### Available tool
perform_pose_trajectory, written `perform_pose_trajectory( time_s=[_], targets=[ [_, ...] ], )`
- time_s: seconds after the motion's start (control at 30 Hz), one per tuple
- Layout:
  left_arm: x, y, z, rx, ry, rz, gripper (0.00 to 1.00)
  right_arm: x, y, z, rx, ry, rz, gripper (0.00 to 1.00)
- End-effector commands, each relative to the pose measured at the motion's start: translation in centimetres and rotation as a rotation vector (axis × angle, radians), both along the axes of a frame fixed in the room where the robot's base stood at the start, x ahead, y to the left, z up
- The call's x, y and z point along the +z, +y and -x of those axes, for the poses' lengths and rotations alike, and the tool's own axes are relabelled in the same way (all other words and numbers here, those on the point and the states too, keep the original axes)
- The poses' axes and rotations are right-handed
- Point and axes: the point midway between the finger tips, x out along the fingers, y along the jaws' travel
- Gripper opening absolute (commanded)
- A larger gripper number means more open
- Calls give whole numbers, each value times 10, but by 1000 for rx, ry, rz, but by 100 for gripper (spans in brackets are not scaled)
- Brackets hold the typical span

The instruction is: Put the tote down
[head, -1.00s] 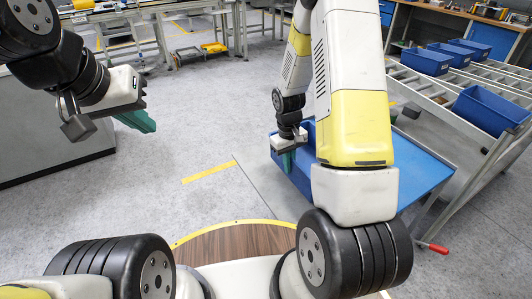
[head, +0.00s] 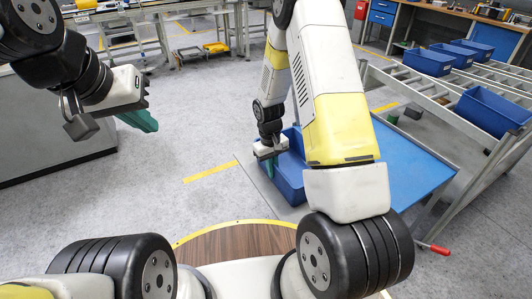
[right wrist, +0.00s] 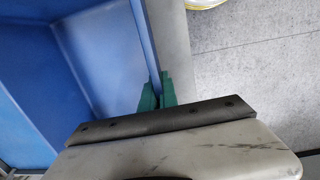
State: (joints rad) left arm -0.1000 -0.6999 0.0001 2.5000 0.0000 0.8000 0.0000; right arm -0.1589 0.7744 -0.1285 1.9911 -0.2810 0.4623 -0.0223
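The blue tote (head: 290,181) is beside my right arm in the head view, at the left edge of the blue tabletop, partly hidden by my arm. My right gripper (head: 269,166) is at its left wall. In the right wrist view, the green fingers (right wrist: 158,92) sit on both sides of the wall of the tote (right wrist: 95,60), shut on it. The inside of the tote that shows is empty. I cannot tell whether its base touches anything. My left gripper (head: 138,121) is at the upper left, away from the tote; its finger gap cannot be made out.
The blue tabletop (head: 408,170) is bare where it shows, right of the tote. A roller rack behind it carries a blue bin (head: 492,108) and several more (head: 427,62). A grey cabinet (head: 40,130) stands at left. Floor between is clear, with a yellow stripe (head: 210,172).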

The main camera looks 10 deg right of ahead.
Motion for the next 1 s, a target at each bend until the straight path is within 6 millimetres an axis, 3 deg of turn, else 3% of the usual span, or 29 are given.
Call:
perform_pose_trajectory(
  time_s=[0.03, 0.1, 0.17, 0.57, 1.0],
  targets=[
    [0, 0, 0, 0, 0, 0, 0, -1, 0, 0, 0, 1, 0, 0],
    [0, 0, 0, 0, 0, 0, 0, -1, 0, 0, 0, 1, 0, 17],
    [0, 0, 0, 0, 0, 0, 0, -1, 0, 0, 0, 1, 0, 25],
    [0, 0, 0, 0, 0, 0, 0, 6, 0, -1, 0, -2, -1, 25],
    [0, 0, 0, 0, 0, 0, 0, 92, 5, -5, 1, -4, -1, 25]
  ],
)
